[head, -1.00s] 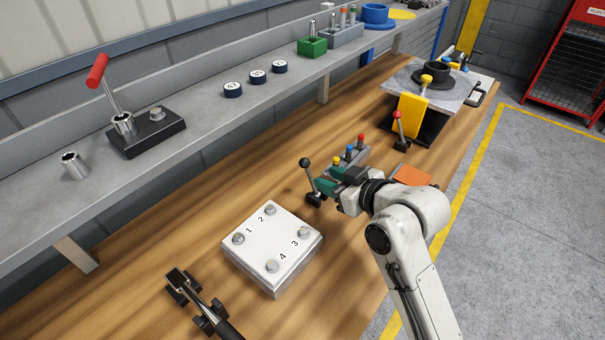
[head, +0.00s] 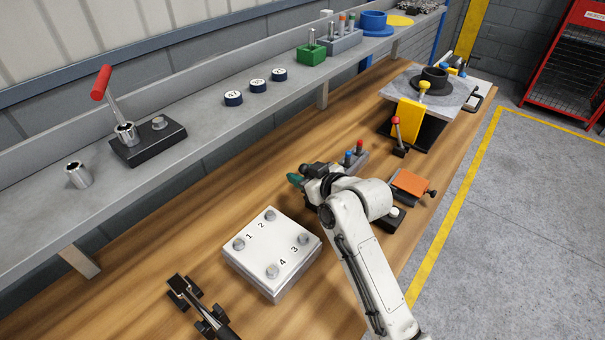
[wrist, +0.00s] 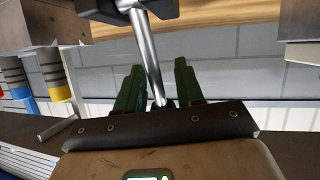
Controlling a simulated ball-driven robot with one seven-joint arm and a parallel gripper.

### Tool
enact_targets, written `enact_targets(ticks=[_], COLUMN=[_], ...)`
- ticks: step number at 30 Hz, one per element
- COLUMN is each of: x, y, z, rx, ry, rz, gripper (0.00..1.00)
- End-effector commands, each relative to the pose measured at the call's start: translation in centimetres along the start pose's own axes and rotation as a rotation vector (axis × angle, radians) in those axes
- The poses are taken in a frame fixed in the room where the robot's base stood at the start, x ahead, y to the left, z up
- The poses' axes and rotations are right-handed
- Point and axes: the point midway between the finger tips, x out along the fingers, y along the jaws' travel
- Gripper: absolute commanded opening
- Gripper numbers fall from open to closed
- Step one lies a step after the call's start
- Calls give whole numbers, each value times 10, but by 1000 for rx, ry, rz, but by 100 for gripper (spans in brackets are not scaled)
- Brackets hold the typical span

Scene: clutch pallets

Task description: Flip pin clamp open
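My gripper (head: 295,179) has green fingers and is over the bench behind the white numbered block. In the wrist view the two green fingers (wrist: 158,90) stand apart, with a gap between them.
The white block (head: 270,255) with several numbered studs is in front. A black clamp (head: 200,308) lies at lower left. A red-knobbed lever (head: 397,135) stands farther right, near an orange pad (head: 411,184). A shelf (head: 215,120) runs along the wall.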

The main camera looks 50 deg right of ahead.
Motion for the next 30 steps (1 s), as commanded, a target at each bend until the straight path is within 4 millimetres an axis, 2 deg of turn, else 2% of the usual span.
enact_targets(ticks=[2,14,30], x=[0,0,-1], y=[0,0,0], z=[0,-1,-6], rx=[0,0,1], ry=[0,2,30], rz=[0,0,2], gripper=[37,0,0])
